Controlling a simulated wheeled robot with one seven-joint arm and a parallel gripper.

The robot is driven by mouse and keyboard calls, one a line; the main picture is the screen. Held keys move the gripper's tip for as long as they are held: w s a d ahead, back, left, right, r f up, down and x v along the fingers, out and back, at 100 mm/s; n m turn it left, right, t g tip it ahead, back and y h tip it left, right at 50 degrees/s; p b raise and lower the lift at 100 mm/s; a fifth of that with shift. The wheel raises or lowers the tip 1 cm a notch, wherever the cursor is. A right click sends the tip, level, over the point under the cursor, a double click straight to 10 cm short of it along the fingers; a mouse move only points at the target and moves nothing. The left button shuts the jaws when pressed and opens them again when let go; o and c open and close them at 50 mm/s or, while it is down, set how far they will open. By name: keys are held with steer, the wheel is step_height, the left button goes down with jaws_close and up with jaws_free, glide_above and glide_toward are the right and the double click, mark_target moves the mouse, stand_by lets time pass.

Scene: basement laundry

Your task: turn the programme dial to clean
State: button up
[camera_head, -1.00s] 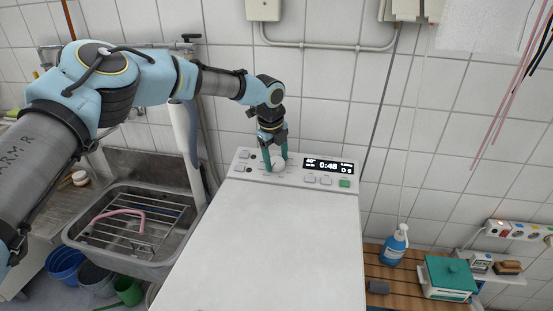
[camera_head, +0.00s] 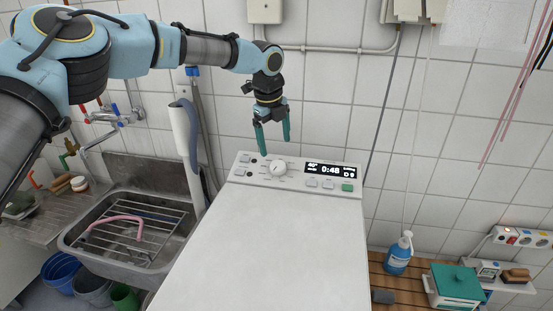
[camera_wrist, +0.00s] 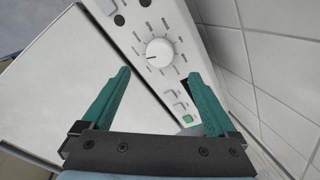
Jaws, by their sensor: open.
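The programme dial (camera_head: 278,168) is a round white knob on the sloped control panel (camera_head: 243,171) at the back of the white washing machine (camera_head: 265,245). In the wrist view the dial (camera_wrist: 160,52) shows ringed by printed labels too blurred to read. A dark pointer mark shows on it, but I cannot tell which label it meets. My gripper (camera_head: 273,147) is open and empty, with its green fingers above the panel and apart from the dial. In the wrist view its fingertips (camera_wrist: 160,72) stand on either side of the dial.
A lit display (camera_head: 331,171) reading 0:48 sits right of the dial, with grey buttons and a green button (camera_head: 348,187) below it. The tiled wall is close behind. A sink (camera_head: 135,225) stands left; a blue bottle (camera_head: 398,255) stands right.

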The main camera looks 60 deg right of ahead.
steer(key=shift+a+r, duration=0.25)
steer(key=shift+r, duration=1)
